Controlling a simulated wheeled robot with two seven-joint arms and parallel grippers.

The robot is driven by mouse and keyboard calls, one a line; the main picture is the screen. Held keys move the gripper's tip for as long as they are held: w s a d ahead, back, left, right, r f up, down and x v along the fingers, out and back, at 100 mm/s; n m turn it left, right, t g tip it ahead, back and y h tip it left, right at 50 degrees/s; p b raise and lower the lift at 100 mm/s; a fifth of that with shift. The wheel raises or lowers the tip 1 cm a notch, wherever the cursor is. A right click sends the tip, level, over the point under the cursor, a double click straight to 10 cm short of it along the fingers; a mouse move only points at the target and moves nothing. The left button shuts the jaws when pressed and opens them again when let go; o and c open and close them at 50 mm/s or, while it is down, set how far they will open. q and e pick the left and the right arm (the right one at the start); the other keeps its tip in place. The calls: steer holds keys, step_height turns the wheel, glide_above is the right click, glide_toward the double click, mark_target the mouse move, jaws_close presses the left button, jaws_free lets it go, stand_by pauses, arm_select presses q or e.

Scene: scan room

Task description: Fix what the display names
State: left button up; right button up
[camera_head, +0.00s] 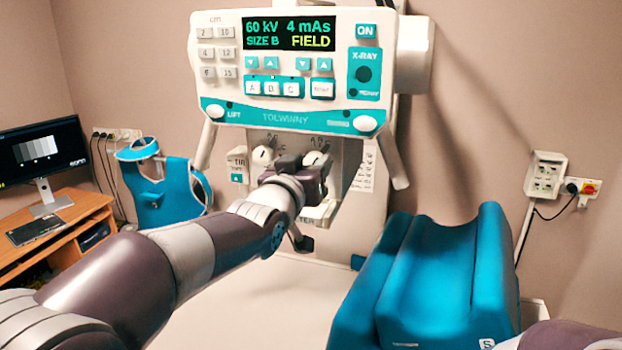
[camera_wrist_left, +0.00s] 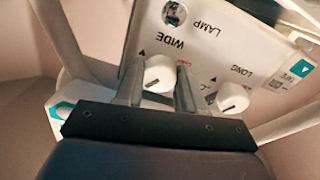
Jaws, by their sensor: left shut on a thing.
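The display (camera_head: 303,34) on the white control panel reads "60 kV 4 mAs, SIZE B", with "FIELD" in yellow-green. Below the panel, the collimator face carries two white round knobs with dark pointer marks. My left gripper (camera_head: 303,166) reaches the right one and partly hides it. In the left wrist view, its fingers (camera_wrist_left: 160,76) are shut around the knob beside the WIDE label (camera_wrist_left: 158,73). The other knob, beside the LONG label (camera_wrist_left: 232,97), stands free; it also shows in the head view (camera_head: 263,156). My right gripper is not in view.
A blue padded support (camera_head: 430,270) stands on the pale table (camera_head: 250,310) at the right. A blue apron (camera_head: 165,190) hangs at the left, near a desk with a monitor (camera_head: 45,152). Two handles (camera_head: 392,160) flank the collimator. Wall sockets (camera_head: 546,176) are at the right.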

arm_select(q)
steer(key=shift+f+n+b, duration=0.1)
steer(key=shift+n+b, duration=2.3)
steer(key=shift+n, duration=0.4)
steer(key=o, duration=1)
steer(key=shift+o, duration=0.2)
